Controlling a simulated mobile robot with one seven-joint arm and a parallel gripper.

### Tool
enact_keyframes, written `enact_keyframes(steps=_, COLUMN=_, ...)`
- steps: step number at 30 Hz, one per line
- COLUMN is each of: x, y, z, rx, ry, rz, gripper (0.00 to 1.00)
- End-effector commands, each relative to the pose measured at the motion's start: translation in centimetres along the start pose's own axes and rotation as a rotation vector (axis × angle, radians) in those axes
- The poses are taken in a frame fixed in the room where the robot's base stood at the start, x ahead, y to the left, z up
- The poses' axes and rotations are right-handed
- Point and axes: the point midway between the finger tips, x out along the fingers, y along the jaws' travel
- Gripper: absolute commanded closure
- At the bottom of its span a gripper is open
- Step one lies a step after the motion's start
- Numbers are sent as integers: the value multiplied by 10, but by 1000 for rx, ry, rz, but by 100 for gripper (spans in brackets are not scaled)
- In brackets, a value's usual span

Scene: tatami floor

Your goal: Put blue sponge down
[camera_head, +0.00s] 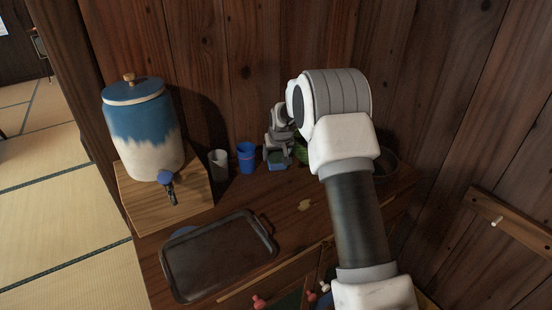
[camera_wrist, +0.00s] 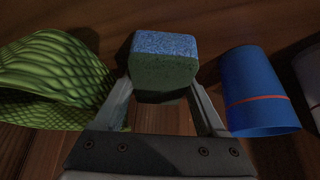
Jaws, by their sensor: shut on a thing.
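The blue sponge (camera_wrist: 164,60) is a small block with a speckled blue face and a darker green face. In the wrist view it sits between the two fingertips of my gripper (camera_wrist: 165,86), which is shut on it. In the head view my gripper (camera_head: 277,150) is at the back of the wooden counter, with the sponge (camera_head: 278,164) small and dark at its tip. I cannot tell whether the sponge touches the counter.
A blue cup (camera_wrist: 260,92) with a red line and a green scaly object (camera_wrist: 52,75) flank my gripper closely. A grey cup (camera_head: 218,164), a dispenser (camera_head: 142,130) on a wooden stand and a dark tray (camera_head: 218,257) are further left. The counter's middle (camera_head: 290,205) is mostly clear.

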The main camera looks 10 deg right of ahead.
Motion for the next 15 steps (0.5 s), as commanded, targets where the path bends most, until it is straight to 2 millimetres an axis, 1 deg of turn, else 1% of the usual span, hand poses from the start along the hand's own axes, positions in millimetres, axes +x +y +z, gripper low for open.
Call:
enact_keyframes(steps=1, x=5, y=0, z=3, rx=0, ry=0, rz=0, gripper=71)
enact_keyframes(steps=8, x=5, y=0, z=3, rx=0, ry=2, rz=0, gripper=71)
enact_keyframes(steps=12, x=9, y=0, z=5, rx=0, ry=1, rz=0, gripper=71)
enact_keyframes(steps=13, x=9, y=0, z=5, rx=0, ry=2, rz=0, gripper=25)
enact_keyframes(steps=15, x=8, y=0, z=4, rx=0, ry=1, rz=0, gripper=12)
